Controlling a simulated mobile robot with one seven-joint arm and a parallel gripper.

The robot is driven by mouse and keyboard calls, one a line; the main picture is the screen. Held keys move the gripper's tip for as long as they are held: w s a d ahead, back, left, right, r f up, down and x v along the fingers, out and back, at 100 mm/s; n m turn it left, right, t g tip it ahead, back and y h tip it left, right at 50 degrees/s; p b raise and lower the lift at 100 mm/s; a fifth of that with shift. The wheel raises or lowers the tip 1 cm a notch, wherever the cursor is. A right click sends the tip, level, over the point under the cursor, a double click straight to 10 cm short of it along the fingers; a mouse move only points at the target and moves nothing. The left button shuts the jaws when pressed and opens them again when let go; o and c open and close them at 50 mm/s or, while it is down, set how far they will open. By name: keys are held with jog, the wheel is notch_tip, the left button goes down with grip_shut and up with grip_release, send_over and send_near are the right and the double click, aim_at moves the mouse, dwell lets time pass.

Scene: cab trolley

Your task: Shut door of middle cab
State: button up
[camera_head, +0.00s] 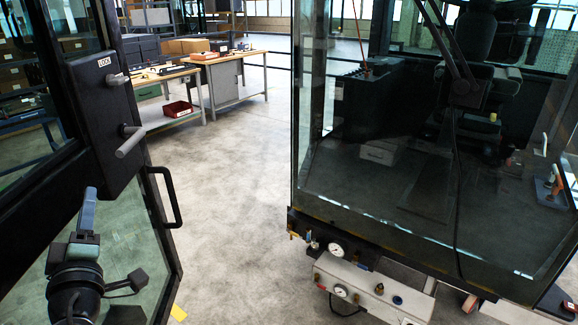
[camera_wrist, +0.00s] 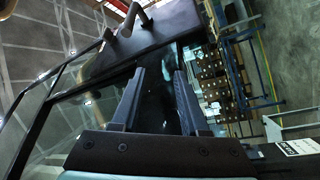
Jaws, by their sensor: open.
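A black-framed glazed door (camera_head: 160,238) fills the left of the head view. It carries a black lock box (camera_head: 105,120) with two stub handles and a looped grab handle (camera_head: 172,198) on its edge. I cannot tell which cab it belongs to. My gripper (camera_head: 88,195) is at lower left, in front of the door glass and below the lock box. In the wrist view my gripper (camera_wrist: 158,75) has its two fingers apart with nothing between them. The lock box and handles (camera_wrist: 130,20) show beyond the fingertips there. I cannot tell whether the gripper touches the door.
A glazed cab (camera_head: 400,200) with a seat inside stands at right, with gauges and a white box (camera_head: 365,290) below its front edge. Workbenches (camera_head: 240,75) with bins and a red tray (camera_head: 180,109) stand behind. Bare concrete floor (camera_head: 235,190) lies between door and cab.

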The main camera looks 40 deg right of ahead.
jog(key=shift+s+a+f, duration=0.15)
jog(key=shift+s+a, duration=0.15)
jog(key=shift+a, duration=0.35)
jog(key=shift+s+a+f, duration=0.1)
jog(key=shift+s+a, duration=0.15)
jog(key=shift+a, duration=0.4)
jog(key=shift+s+d+r, duration=0.1)
jog(key=shift+d+r, duration=0.05)
jog(key=shift+d, duration=0.1)
jog(key=shift+b, duration=0.35)
